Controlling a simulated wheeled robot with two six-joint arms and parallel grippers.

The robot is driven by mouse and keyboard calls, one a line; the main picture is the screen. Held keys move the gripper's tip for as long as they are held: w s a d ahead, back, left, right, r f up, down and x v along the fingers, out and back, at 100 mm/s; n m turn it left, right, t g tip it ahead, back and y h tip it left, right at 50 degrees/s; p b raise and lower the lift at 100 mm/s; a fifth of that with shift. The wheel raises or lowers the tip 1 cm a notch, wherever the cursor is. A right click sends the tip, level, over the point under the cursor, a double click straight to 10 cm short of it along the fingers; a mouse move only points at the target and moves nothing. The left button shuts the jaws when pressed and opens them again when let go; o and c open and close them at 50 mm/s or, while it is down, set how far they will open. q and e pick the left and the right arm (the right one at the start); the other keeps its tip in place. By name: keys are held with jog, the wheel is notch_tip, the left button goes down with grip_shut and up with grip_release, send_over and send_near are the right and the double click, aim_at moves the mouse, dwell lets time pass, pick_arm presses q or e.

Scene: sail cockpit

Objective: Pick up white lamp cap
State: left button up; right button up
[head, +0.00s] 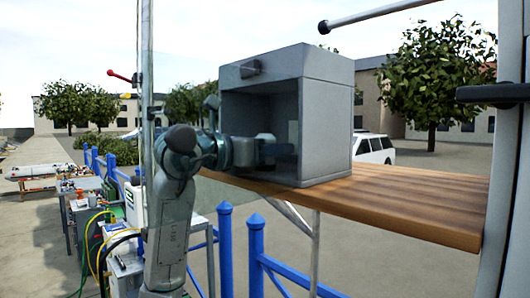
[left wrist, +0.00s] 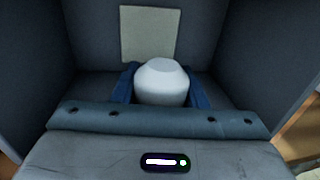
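The white lamp cap (left wrist: 162,82) is a rounded, flat-topped piece inside a grey box. In the left wrist view it sits between the two blue fingers of my left gripper (left wrist: 162,88). I see no clear gap between cap and fingers, but cannot tell whether they press on it. The palm bar hides its lower part. In the head view my left gripper (head: 283,146) reaches into the box from the left, and I cannot make out the cap. My right gripper is not in view.
The grey box (head: 327,122) is open toward the left and stands on a wooden shelf (head: 415,200). A pale square plate (left wrist: 150,34) is on the box's inner wall. Box walls stand close on both sides. The shelf right of the box is clear. Blue railings (head: 226,245) stand below.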

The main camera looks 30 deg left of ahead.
pick_arm(q)
jog(key=c, duration=0.3)
jog(key=shift+c, duration=0.3)
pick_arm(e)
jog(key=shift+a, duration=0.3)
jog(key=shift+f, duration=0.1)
